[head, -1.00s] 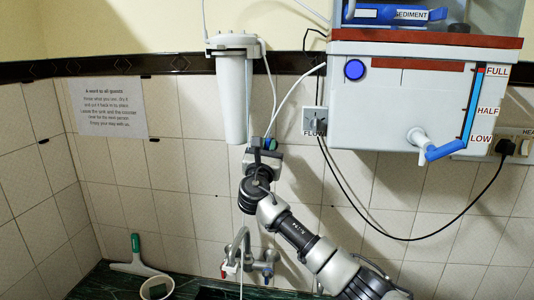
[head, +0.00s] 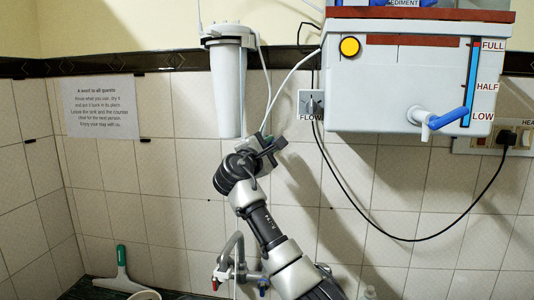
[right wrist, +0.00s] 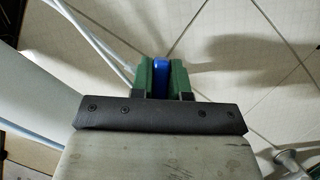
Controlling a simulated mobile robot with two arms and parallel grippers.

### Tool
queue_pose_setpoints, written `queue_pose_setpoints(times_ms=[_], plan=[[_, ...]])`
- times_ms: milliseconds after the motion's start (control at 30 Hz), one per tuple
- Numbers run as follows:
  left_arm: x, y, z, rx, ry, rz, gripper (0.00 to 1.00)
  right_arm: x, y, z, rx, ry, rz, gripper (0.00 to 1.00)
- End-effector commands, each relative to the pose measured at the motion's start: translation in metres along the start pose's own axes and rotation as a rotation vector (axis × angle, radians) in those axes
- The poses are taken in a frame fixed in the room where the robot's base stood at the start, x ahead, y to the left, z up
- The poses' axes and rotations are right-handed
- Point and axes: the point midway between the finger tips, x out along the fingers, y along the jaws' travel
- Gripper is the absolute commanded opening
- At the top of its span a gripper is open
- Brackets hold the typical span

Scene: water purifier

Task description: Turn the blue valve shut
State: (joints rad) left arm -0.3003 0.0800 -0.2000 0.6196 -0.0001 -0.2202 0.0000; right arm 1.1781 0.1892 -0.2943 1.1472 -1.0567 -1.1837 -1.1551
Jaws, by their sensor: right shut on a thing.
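The blue valve handle (right wrist: 159,77) shows in the right wrist view as a narrow blue piece between two green finger pads. My right gripper (right wrist: 160,72) is shut on it. In the head view my right gripper (head: 268,139) is at the wall, just right of and below the white filter housing, and is tilted. The gripper hides most of the valve there. A thin white tube (head: 282,92) runs down to this spot. My left gripper is not in view.
The purifier tank (head: 400,88) hangs at the right, with a yellow round light (head: 349,47) and a blue-handled spigot (head: 447,118). The filter housing (head: 227,90) is close above my gripper. A sink faucet (head: 236,258) is below; a black cable loops across the wall.

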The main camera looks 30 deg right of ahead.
Motion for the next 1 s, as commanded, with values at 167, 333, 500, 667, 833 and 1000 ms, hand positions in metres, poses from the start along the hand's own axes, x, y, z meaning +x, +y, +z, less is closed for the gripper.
queue_pose_setpoints(times_ms=[167, 333, 500, 667, 833, 1000], plan=[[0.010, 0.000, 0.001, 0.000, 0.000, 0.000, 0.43, -0.001, -0.006, -0.002, 0.150, 0.002, -0.066, 0.00], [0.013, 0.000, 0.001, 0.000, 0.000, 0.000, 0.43, -0.001, -0.008, -0.003, 0.277, 0.002, -0.119, 0.00], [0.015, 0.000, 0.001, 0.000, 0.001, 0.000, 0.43, -0.001, -0.011, -0.003, 0.378, 0.001, -0.162, 0.00], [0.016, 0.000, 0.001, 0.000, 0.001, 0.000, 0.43, -0.002, -0.012, -0.004, 0.442, 0.001, -0.188, 0.00], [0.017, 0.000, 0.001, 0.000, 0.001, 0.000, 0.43, -0.001, -0.013, -0.004, 0.482, 0.000, -0.205, 0.00], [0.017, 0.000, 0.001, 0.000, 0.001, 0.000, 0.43, -0.001, -0.013, -0.004, 0.497, 0.000, -0.212, 0.00]])
